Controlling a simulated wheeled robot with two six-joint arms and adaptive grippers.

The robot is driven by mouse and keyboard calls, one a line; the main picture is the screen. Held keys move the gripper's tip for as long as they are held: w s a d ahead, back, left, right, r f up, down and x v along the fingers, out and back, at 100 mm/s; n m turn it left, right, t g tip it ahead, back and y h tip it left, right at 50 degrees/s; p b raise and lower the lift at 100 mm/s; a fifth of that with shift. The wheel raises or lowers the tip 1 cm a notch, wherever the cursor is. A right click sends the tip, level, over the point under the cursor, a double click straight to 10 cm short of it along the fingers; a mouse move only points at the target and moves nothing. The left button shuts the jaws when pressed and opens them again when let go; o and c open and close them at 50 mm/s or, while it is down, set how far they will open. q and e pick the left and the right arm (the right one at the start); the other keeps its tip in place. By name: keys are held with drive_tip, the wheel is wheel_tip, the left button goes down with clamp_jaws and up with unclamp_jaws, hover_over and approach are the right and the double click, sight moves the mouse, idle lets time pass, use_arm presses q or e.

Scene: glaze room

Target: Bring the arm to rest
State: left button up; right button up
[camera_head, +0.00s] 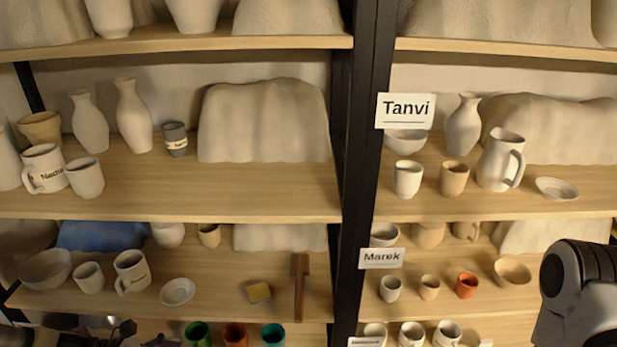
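My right arm shows at the right edge as a grey link with a black ribbed joint; its gripper is outside the picture. Dark, partly cut-off shapes (110,332) show at the bottom left edge. They may be part of my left gripper, but I cannot tell whether it is open or shut, or whether it holds anything.
Wooden shelves (270,190) hold pale pottery on both sides of a black upright (358,170). Labels read Tanvi (405,110) and Marek (382,258).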

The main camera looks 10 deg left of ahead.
use_arm(q)
drive_tip(key=s+d+f+m+g+y+b, duration=0.3)
drive_tip(key=s+d+f+m+y, duration=0.2)
drive_tip(key=m, duration=0.6)
drive_tip(key=s+d+f+m+g+y+b, duration=0.3)
drive_tip(key=s+d+f+m, duration=0.5)
drive_tip(key=f+m, duration=0.4)
drive_tip(key=s+y+b, duration=0.1)
drive_tip(key=y, duration=0.1)
drive_tip(key=shift+s+g+y, duration=0.25)
drive_tip(key=shift+g+y, duration=0.05)
drive_tip(key=shift+r, duration=0.1)
